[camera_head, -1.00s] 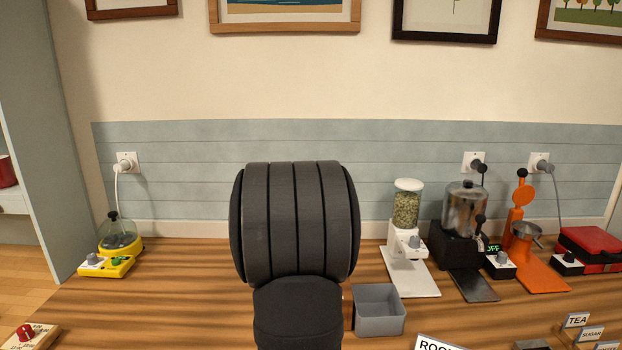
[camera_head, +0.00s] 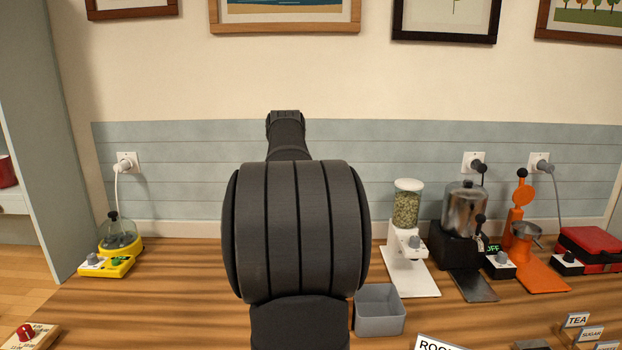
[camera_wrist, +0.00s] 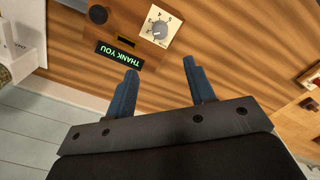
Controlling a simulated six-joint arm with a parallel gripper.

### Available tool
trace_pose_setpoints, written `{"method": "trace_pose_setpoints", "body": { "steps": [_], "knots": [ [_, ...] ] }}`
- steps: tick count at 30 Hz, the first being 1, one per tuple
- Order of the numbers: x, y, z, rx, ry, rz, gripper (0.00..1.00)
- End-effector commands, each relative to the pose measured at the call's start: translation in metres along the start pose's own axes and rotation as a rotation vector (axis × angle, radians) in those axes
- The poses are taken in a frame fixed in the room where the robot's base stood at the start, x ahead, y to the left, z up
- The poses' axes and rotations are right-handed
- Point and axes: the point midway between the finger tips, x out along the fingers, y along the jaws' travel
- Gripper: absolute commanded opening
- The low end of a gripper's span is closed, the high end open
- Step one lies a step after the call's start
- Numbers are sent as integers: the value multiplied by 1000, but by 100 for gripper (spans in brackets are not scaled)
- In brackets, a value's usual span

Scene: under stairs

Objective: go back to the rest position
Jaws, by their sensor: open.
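My gripper (camera_wrist: 163,80) shows in the wrist view with its two blue fingers apart and nothing between them. It is over the wooden counter (camera_wrist: 90,70), and the view is turned so the wall is at the bottom. In the head view my dark arm stands in the middle, with a narrower link rising above the thick joint; the gripper itself is hidden there.
In the wrist view, a wooden panel with a dial (camera_wrist: 159,30) and a "THANK YOU" display (camera_wrist: 119,56) lies beyond the fingertips. In the head view, a grey bin (camera_head: 379,310), white dispenser (camera_head: 408,212), metal dispenser (camera_head: 465,210) and orange press (camera_head: 520,225) stand right; a yellow device (camera_head: 118,240) stands left.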

Motion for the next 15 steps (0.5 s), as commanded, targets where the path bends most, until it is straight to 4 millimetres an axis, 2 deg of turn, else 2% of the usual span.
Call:
{"method": "trace_pose_setpoints", "body": {
  "steps": [4,15],
  "knots": [
    [-30,0,0,3,2,1,49],
    [-33,0,1,311,0,0,49]
  ]
}}
